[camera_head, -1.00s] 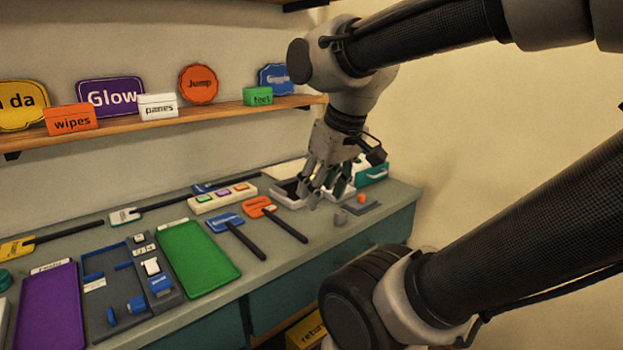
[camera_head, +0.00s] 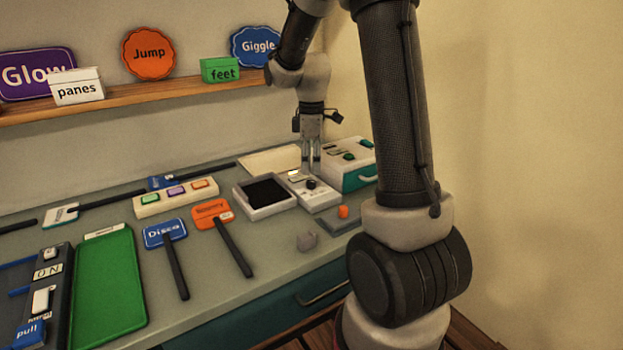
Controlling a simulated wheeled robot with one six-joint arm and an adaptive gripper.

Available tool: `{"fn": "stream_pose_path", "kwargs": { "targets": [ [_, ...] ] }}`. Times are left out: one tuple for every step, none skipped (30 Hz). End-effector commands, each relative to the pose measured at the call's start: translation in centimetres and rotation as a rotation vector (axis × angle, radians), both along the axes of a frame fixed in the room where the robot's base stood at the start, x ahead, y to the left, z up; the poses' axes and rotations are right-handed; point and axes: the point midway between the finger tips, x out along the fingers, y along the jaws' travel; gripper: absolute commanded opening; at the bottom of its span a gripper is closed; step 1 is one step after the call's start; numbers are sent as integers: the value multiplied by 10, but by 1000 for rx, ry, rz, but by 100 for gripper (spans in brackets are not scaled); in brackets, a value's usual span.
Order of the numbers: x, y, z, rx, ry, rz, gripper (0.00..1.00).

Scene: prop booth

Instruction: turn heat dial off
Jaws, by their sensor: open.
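My gripper (camera_head: 311,168) points straight down at the back right of the counter, just above and behind a white control box (camera_head: 318,199). Its fingers look parted and empty. The white box carries a dark round knob (camera_head: 310,184) on its top, just in front of the fingertips. I cannot tell whether fingers and knob touch. A white-and-teal box (camera_head: 357,180) to the right has a green knob (camera_head: 349,156). The labels are too small to read, so I cannot tell which knob is the heat dial or how it is set.
A white tray with a dark inside (camera_head: 288,208) sits left of the control box. Paddle signs, a button strip (camera_head: 177,199) and a green tray (camera_head: 110,285) lie further left.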

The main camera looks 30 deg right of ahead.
Motion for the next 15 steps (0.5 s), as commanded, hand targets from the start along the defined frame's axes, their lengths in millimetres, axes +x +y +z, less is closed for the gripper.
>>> {"fn": "stream_pose_path", "kwargs": {
  "targets": [
    [-1, 0, -10, 1, 7, 0, 48],
    [-1, 0, -15, 0, 4, -1, 48],
    [-1, 0, -22, 0, 4, -1, 48],
    [-1, 0, -27, 0, 4, -1, 48],
    [-2, 0, -32, 0, 4, -1, 48],
    [-1, 0, -37, 0, 4, -1, 48],
    [-1, 0, -41, 1, 3, -2, 48],
    [-1, 0, -44, 0, 4, -2, 48],
    [-1, 0, -48, 0, 2, -2, 48],
    [-1, 0, -50, 0, 1, -2, 48],
    [-1, 0, -52, 1, 1, -2, 48],
    [-1, 0, -53, 1, 1, -2, 48],
    [-1, 0, -54, 1, 1, -2, 48],
    [-1, 0, -54, 0, 0, -2, 48],
    [-1, 0, -55, 0, 0, -2, 48]
  ]
}}
